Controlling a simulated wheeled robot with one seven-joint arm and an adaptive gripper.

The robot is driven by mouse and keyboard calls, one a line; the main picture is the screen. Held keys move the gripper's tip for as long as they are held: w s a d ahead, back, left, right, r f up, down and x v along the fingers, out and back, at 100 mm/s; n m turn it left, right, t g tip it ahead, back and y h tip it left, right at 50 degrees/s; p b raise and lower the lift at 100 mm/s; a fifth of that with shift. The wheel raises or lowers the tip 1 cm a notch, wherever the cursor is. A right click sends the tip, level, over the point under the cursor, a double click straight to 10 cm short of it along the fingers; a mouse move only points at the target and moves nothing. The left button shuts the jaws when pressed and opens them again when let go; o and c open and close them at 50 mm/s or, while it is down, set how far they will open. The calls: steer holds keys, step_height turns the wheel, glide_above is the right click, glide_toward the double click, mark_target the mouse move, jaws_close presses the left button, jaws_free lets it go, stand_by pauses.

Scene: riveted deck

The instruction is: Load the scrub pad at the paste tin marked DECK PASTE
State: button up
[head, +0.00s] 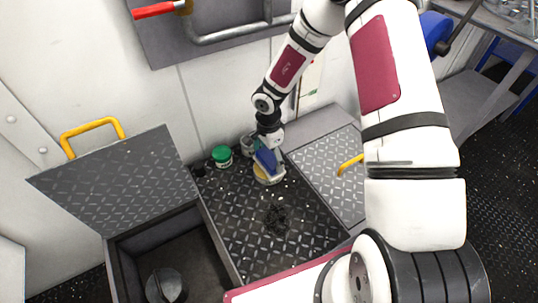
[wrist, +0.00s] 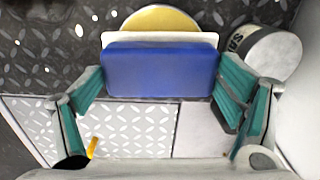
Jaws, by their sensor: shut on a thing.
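The scrub pad (head: 266,160) has a blue grip block and a pale base. It also shows in the wrist view, with its blue block (wrist: 160,72) between the teal fingers. My gripper (wrist: 160,90) is shut on that block. A round yellow-topped thing (wrist: 160,17), perhaps the open paste tin, lies directly beyond the pad's base. In the head view its yellowish edge (head: 268,180) shows under the pad. I cannot tell whether pad and yellow surface touch. No DECK PASTE marking is readable.
A grey tin (wrist: 272,52) with partly visible dark lettering stands right of the pad. A green-lidded tin (head: 221,155) stands at the back left. A dark patch (head: 277,218) lies on the plate. A raised hatch lid (head: 115,185) stands beside an open well (head: 195,245) at left.

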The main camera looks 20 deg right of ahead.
steer(key=shift+f, duration=0.35)
steer(key=shift+f+p, duration=0.1)
steer(key=shift+p, duration=0.45)
stand_by(2.7)
stand_by(0.3)
step_height(320, 180, up, 7)
steer(key=p, duration=0.8)
steer(key=shift+p, duration=0.35)
stand_by(0.5)
step_height(320, 180, up, 10)
steer(key=n, duration=0.7)
step_height(320, 180, up, 11)
steer(key=n, duration=0.8)
glide_above(269, 157)
steer(key=s, duration=0.3)
steer(key=s+r+p, duration=0.9)
steer(key=r+p, duration=0.4)
steer(key=p, duration=0.3)
steer(key=shift+s+r, duration=0.15)
steer(key=shift+r, duration=0.05)
